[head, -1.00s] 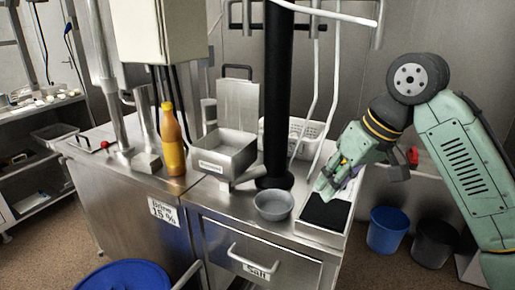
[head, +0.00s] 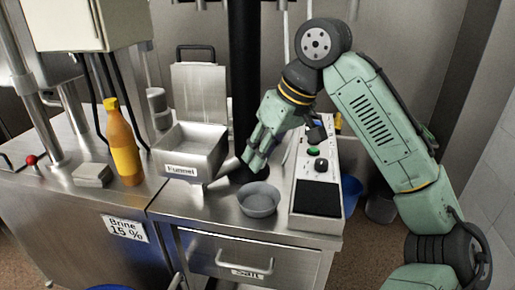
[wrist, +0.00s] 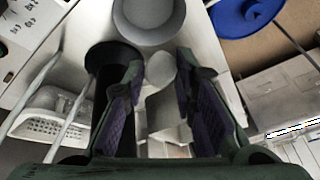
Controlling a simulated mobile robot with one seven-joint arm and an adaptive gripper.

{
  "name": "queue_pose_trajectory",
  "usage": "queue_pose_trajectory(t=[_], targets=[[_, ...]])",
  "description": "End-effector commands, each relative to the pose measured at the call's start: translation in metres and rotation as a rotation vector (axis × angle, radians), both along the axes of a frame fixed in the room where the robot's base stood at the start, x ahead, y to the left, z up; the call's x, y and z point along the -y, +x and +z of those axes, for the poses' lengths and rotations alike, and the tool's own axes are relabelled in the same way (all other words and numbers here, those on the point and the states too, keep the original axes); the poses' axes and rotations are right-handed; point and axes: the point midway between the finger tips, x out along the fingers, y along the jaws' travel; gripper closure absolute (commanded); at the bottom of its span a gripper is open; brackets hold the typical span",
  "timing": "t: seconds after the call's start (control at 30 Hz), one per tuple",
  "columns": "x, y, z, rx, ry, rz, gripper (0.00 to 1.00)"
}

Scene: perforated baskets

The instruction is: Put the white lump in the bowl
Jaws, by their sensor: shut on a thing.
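The bowl (head: 258,203), round and grey, stands empty on the steel counter in the head view, and at the top of the wrist view (wrist: 150,38). My gripper (head: 252,165) is above the counter, behind and slightly left of the bowl, fingers pointing down. In the wrist view, my gripper (wrist: 160,70) has its fingers apart around a pale rounded lump (wrist: 160,69) at the fingertips. The lump appears short of the bowl, not over it. In the head view I cannot make out the lump, which the fingers hide.
A metal tray labelled Funnel (head: 183,170) stands left of my gripper, and a black column (head: 245,90) rises close behind. A device with a black pad (head: 318,197) is right of the bowl. An orange bottle (head: 122,145) stands further left.

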Motion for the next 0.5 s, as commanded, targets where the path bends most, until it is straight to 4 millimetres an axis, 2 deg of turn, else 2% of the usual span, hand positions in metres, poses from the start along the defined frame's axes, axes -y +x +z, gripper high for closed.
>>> queue_pose_trajectory(t=[0.2,0.5], targets=[[0.0,0.0,-0.032,0.0,-0.001,0.0,1.0],[0.0,0.0,-0.068,0.001,-0.002,-0.001,1.0]])
